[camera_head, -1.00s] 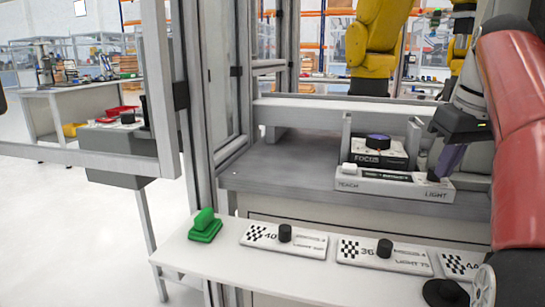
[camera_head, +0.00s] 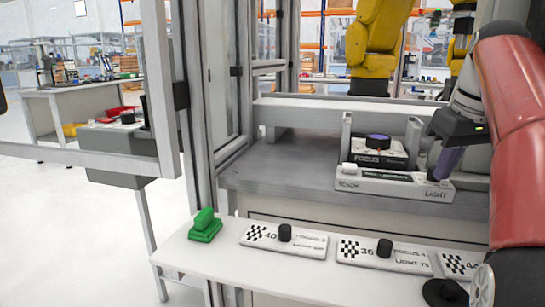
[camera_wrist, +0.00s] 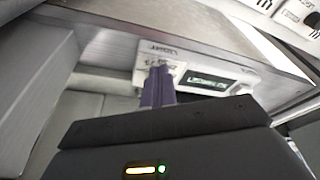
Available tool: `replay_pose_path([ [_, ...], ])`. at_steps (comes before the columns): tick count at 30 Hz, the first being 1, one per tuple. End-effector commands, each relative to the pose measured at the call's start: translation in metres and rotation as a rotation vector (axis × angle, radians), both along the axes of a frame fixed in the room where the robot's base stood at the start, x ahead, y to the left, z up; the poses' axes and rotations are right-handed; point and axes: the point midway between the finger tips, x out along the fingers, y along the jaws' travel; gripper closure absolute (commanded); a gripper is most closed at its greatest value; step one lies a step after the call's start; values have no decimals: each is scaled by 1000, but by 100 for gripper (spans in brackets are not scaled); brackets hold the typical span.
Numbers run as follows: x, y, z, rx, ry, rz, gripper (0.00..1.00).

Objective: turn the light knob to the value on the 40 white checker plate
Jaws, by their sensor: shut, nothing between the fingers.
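The light knob (camera_head: 432,177) is a small dark knob at the right end of a white control panel (camera_head: 394,191), above the word LIGHT. My gripper (camera_head: 440,174), with purple fingers, is shut and points down at the knob, its tips at or very close to it. The fingers also show in the wrist view (camera_wrist: 157,88) and hide most of the knob there; I cannot tell whether they touch it. The 40 white checker plate (camera_head: 266,245) lies on the front shelf with a black knob on it. Its light value is too blurred to read.
The panel has a dark display (camera_wrist: 208,84) with greenish text, too small to read. The 36 checker plate (camera_head: 362,259) and a green block (camera_head: 205,226) share the front shelf. A metal post (camera_head: 201,120) stands left.

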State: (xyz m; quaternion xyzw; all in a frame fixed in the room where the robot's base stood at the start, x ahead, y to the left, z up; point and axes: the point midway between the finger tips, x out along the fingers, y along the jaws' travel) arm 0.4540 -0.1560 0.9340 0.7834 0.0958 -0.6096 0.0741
Motion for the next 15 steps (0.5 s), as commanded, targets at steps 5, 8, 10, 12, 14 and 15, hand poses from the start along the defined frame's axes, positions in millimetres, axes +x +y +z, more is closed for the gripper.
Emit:
replay_pose_path([
  [5,1,0,0,0,-3,1,100],
  [8,1,0,1,0,-3,2,100],
  [10,1,-1,1,0,-3,2,100],
  [12,1,-2,2,0,-3,2,100],
  [14,1,-2,2,0,-4,2,100],
  [15,1,-3,2,0,-4,1,100],
])
